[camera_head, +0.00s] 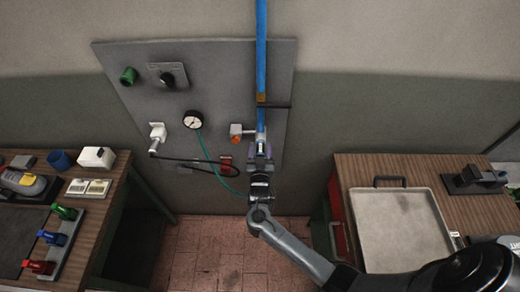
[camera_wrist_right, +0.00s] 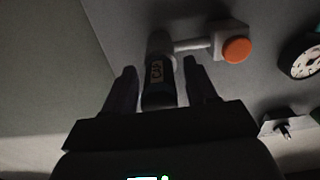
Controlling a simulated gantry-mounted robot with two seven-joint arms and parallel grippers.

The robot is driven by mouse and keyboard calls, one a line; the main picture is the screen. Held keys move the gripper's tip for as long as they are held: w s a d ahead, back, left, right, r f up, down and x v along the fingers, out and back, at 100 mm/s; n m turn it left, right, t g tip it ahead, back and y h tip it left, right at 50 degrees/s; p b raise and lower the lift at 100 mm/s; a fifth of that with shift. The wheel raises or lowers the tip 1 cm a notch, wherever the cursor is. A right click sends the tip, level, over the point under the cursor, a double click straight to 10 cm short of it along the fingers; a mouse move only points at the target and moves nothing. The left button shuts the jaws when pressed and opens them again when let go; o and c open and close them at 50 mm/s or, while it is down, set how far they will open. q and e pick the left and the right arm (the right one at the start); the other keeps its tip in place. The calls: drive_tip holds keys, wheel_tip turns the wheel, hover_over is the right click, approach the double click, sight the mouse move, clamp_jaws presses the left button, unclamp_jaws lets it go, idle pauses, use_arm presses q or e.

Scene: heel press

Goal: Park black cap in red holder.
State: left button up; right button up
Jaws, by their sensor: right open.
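My right gripper (camera_head: 261,150) is up at the wall panel, at the lower end of a vertical blue pipe (camera_head: 261,50). In the right wrist view its two fingers (camera_wrist_right: 160,88) are open, one on each side of a black cap (camera_wrist_right: 158,88) with a tan label. The cap sits at the pipe's lower end, and gaps show between it and the fingers. In the head view the gripper largely hides the cap. A small red fitting (camera_head: 226,162), which looks like the red holder, is on the panel left of the gripper. My left gripper is not in view.
An orange-knobbed valve (camera_head: 236,130) juts out beside the pipe. A gauge (camera_head: 193,120) with a green hose and a black cable hang to the left. A left bench (camera_head: 112,205) holds tools and coloured clamps. A tray (camera_head: 400,225) lies on the right bench.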

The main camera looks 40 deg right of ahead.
clamp_jaws()
idle(0.3)
drive_tip(key=shift+a, duration=0.1)
drive_tip(key=shift+p+v, duration=0.5)
drive_tip(key=shift+v, duration=0.4)
drive_tip(key=shift+p+v, duration=0.9)
drive_tip(key=shift+v, duration=1.1)
drive_tip(key=shift+s+a, duration=0.15)
drive_tip(key=shift+s, duration=0.1)
